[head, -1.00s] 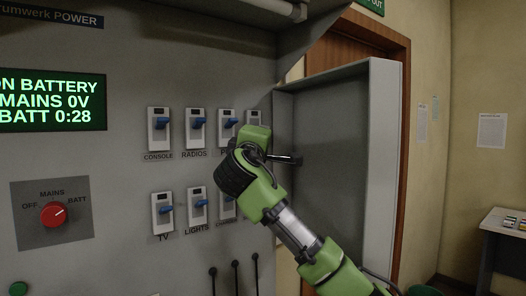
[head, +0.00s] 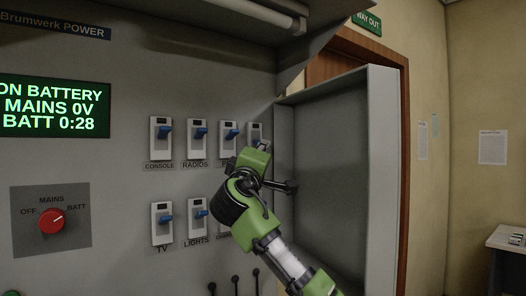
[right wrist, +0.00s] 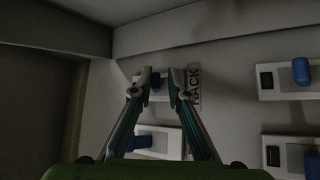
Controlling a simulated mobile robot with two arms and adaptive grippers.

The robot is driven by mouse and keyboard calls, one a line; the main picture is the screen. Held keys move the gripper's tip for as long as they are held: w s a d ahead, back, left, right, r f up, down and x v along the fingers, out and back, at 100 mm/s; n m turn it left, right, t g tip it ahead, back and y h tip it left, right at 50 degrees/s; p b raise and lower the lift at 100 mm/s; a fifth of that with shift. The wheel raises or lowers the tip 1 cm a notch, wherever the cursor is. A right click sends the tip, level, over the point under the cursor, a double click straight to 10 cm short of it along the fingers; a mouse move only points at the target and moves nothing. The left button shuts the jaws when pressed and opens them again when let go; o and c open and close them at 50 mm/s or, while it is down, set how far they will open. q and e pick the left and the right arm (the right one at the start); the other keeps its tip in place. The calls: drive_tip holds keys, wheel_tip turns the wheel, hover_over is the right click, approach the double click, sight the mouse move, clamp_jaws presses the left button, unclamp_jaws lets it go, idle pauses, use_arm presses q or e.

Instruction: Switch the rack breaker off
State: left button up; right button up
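The rack breaker (head: 253,129) is the rightmost switch in the upper row of the grey panel, partly covered by my right arm in the head view. In the right wrist view the breaker (right wrist: 158,88) shows between my fingertips, with the RACK label (right wrist: 195,87) beside it. Its blue lever is mostly hidden there. My right gripper (right wrist: 161,78) is open, with one finger on each side of the breaker; I cannot tell whether they touch it. My left gripper is not in view.
Other breakers, including console (head: 160,139), radios (head: 197,138), TV (head: 162,223) and lights (head: 197,220), are close by. An open grey cabinet door (head: 383,180) stands just right of my arm. A red mains knob (head: 51,221) and display (head: 54,106) are at left.

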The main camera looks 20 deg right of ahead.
drive_tip(key=shift+r, duration=0.1)
drive_tip(key=v, duration=1.2)
